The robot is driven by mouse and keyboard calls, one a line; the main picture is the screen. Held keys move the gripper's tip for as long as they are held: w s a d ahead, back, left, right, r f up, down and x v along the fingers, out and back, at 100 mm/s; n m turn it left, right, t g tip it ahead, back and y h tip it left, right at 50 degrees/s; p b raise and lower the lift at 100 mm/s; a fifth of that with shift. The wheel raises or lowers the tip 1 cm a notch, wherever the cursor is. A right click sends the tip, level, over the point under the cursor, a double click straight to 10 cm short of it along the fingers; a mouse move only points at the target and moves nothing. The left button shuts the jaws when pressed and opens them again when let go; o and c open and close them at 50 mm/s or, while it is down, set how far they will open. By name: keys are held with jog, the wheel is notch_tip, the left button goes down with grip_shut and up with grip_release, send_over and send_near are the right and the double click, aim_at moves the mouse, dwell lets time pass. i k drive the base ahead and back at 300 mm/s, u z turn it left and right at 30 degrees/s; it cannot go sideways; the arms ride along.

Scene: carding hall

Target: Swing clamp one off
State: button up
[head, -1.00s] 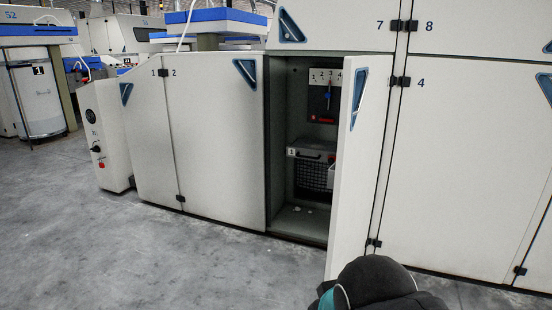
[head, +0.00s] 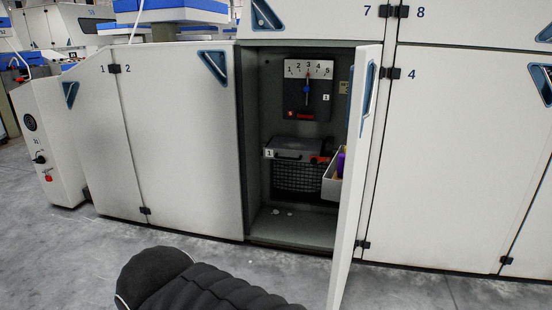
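No part is clearly marked as clamp one. In the head view, the open cabinet bay (head: 264,222) holds a lidded unit (head: 290,154) with a plate reading 1 at its left front, a dark handle bar and a wire mesh front. A small red part (head: 319,159) sits at the right end of its lid; whether this is a clamp is too small to tell. Above it hangs a dark panel (head: 318,105) with a scale from 1 to 5, a pointer near 3 and a small plate reading 1. My gripper is not in view; only my dark padded arm shows at the bottom.
The open cabinet door (head: 357,200) stands out towards me at the bay's right edge. A pale bin (head: 331,186) with yellow and purple items hangs beside it, partly hidden. Closed doors (head: 185,140) lie left. The grey floor (head: 70,270) in front is clear.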

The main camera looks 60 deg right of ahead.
aim_at(313, 160)
jog(key=z, duration=0.1)
jog(key=i, duration=0.95)
jog(key=z, duration=1.05)
jog(key=i, duration=0.7)
jog(key=z, duration=0.65)
